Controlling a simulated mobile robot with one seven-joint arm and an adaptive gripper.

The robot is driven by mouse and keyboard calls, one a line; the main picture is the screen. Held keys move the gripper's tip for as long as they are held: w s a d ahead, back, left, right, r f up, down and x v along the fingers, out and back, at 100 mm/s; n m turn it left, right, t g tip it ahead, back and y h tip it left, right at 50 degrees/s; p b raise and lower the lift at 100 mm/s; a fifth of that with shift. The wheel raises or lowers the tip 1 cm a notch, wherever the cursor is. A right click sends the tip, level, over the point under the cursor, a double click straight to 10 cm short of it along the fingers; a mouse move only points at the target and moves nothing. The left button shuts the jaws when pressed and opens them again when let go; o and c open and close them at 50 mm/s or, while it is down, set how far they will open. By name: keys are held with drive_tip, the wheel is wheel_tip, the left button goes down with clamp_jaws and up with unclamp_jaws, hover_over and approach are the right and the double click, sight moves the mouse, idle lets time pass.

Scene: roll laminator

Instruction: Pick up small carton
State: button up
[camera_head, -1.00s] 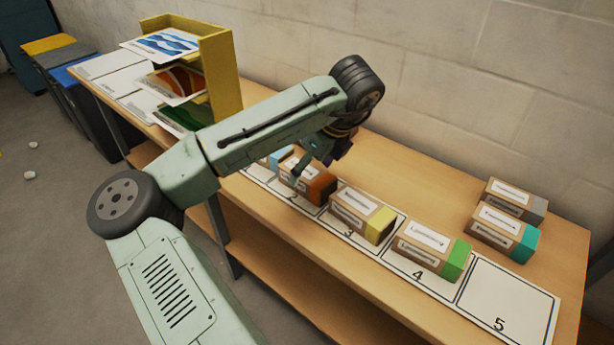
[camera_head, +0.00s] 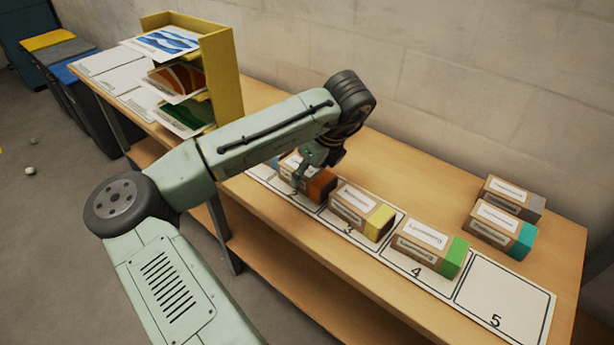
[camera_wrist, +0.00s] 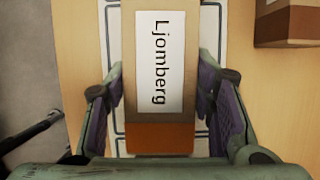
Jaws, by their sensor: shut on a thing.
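The small carton (camera_head: 320,185) with an orange end sits on the numbered strip (camera_head: 505,297) at square 2.
A yellow-ended carton (camera_head: 362,212) stands at square 3 and a green-ended carton (camera_head: 431,246) at square 4. Square 5 is empty. Grey-ended (camera_head: 514,197) and teal-ended (camera_head: 502,229) cartons stand at the back right. A yellow rack (camera_head: 221,80) with prints stands left.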

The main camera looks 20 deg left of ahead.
drive_tip(key=c, duration=0.5)
drive_tip(key=shift+r, duration=0.15)
